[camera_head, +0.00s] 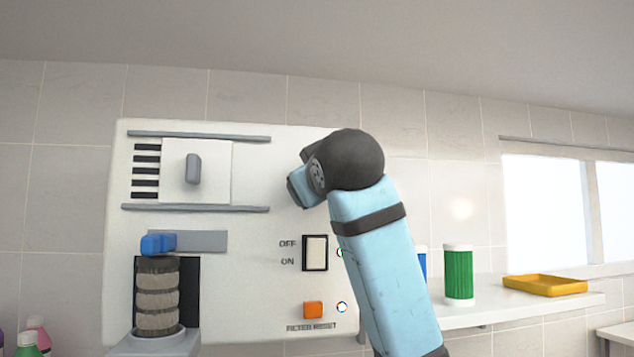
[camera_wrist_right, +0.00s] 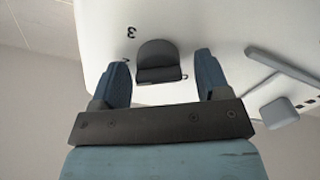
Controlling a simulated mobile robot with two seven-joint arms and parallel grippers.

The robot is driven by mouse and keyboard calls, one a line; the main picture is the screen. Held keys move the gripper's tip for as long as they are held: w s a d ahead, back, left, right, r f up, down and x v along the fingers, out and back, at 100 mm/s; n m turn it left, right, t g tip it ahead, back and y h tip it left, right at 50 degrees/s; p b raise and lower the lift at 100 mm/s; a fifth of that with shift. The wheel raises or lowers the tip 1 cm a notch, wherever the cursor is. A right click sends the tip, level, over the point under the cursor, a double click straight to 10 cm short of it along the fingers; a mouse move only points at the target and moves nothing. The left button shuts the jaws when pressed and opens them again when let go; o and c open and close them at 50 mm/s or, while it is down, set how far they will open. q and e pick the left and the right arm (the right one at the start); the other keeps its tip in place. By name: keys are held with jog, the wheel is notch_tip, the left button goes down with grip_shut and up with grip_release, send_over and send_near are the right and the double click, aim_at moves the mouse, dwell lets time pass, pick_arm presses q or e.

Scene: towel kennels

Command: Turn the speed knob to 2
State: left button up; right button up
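The speed knob (camera_wrist_right: 157,55) is a dark grey round-topped knob on the white panel, seen in the right wrist view. A "3" is printed beside it at upper left, with a smaller mark, seemingly a "2", below that. I cannot tell which number the knob points to. My right gripper (camera_wrist_right: 161,75) is open, with its blue fingers on either side of the knob and visible gaps between. In the head view my right gripper (camera_head: 299,187) is at the panel's upper right, and the knob is hidden behind my wrist. My left gripper is not in view.
The white panel (camera_head: 260,270) has a sliding grey-handled hatch (camera_head: 193,168), an OFF/ON switch (camera_head: 315,253), an orange button (camera_head: 313,309) and a blue handle (camera_head: 158,244) above a ribbed brown cylinder (camera_head: 157,297). A shelf at right holds a green canister (camera_head: 458,272) and a yellow tray (camera_head: 545,285).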

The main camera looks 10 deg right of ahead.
jog(key=s+b, duration=0.2)
jog(key=s, duration=1.2)
jog(key=shift+w, duration=0.1)
